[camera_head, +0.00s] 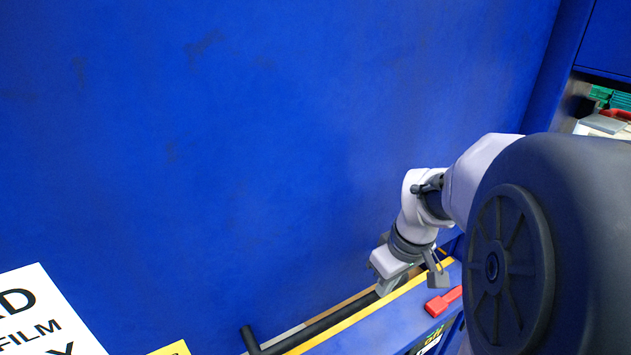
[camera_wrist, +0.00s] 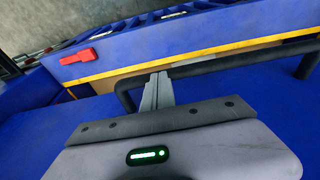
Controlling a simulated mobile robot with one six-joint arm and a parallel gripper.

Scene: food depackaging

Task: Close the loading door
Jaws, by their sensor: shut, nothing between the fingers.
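The loading door appears to be the large blue panel (camera_head: 220,150) that fills most of the head view. In the wrist view, its blue surface (camera_wrist: 270,115) lies below a black bar handle (camera_wrist: 240,63). The handle (camera_head: 325,322) runs along the panel's lower edge in the head view. My gripper (camera_head: 384,285) is at the handle's right part there. In the wrist view, my gripper's fingers (camera_wrist: 157,85) are shut and overlap the bar; I cannot tell whether they touch it. I cannot tell how far the door stands open.
A blue ledge (camera_head: 395,325) with a yellow edge strip (camera_head: 345,322) runs alongside the handle. A red latch-like piece (camera_head: 443,301) sits on the ledge, close to my wrist. A white sign (camera_head: 40,315) is at lower left. Shelved items (camera_head: 603,123) show at far right.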

